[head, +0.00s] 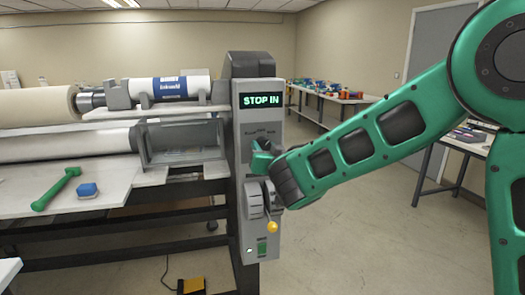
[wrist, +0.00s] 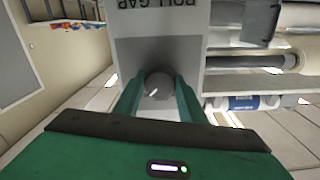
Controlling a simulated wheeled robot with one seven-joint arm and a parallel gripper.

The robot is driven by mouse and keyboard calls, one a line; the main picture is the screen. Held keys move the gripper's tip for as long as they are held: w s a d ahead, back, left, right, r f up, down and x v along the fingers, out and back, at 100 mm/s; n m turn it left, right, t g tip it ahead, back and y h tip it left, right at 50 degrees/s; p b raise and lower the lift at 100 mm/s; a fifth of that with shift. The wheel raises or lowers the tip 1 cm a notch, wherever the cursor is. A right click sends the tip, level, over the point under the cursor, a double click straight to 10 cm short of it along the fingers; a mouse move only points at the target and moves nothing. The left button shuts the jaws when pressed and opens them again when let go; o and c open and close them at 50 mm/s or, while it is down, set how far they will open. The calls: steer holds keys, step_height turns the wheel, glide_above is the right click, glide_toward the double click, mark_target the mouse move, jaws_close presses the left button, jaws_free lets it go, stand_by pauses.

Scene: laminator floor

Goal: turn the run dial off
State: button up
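The run dial (wrist: 158,84) is a dark round knob with a small white mark, on the grey control panel (wrist: 190,50). In the wrist view it sits between the two green fingers of my gripper (wrist: 159,88), with no clear gap on either side. The label above the dial in the wrist view appears upside down and reads "ROLL GAP".
A lever with a yellow knob (head: 271,227) and a green button (head: 261,247) are below my gripper. Open floor is to the right.

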steer(key=shift+n, duration=0.3)
steer(key=n, duration=0.4)
steer(key=shift+f, duration=0.1)
steer(key=shift+d+n, duration=0.1)
steer(key=shift+n, duration=2.1)
steer(key=o, duration=1)
steer(key=shift+s, duration=0.1)
